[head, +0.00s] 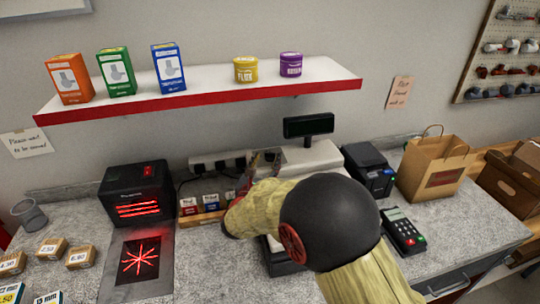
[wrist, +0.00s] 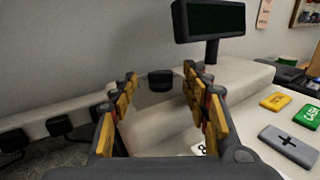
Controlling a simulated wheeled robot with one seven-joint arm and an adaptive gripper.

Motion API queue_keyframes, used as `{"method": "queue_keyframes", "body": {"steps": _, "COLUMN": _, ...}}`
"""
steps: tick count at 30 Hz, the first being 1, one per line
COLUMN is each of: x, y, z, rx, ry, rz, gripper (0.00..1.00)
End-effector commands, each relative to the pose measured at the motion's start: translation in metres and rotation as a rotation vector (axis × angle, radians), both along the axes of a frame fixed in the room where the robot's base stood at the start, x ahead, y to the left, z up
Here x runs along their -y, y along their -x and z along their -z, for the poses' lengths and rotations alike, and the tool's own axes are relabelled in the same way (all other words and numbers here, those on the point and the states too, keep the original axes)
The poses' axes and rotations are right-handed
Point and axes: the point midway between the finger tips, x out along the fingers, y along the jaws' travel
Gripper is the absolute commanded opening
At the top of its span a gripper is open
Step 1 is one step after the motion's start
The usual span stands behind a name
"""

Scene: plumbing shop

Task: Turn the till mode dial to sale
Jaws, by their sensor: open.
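The till (head: 318,157) is a pale cash register on the grey counter, largely hidden by my arm in the head view. The mode dial (wrist: 160,80) appears in the wrist view as a short black round knob on the till's pale upper part. My gripper (wrist: 161,90) is open, with a yellow-padded finger on either side of the dial in the picture. I see no contact with it, and the depth gap is hard to judge. The dial's setting and labels are not readable. In the head view my gripper (head: 262,163) is above the till's left side; the dial is hidden there.
The customer display (wrist: 210,20) stands on the till behind the dial, to the right. Coloured keys (wrist: 288,145) lie at right. A power strip (wrist: 55,124) runs along the wall at left. A red-edged shelf (head: 205,91) overhangs the counter. A card terminal (head: 403,231) sits right of my arm.

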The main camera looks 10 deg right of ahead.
Motion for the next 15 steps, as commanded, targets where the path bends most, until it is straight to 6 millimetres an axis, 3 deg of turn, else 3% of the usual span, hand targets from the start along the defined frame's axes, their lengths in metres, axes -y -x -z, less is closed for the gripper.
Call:
{"method": "queue_keyframes", "body": {"steps": 6, "x": 0.017, "y": -0.029, "z": 0.001, "rx": 0.001, "ry": -0.001, "rz": 0.002, "gripper": 0.47}}
{"method": "queue_keyframes", "body": {"steps": 15, "x": 0.024, "y": -0.041, "z": -0.001, "rx": 0.001, "ry": -0.001, "rz": 0.000, "gripper": 0.47}}
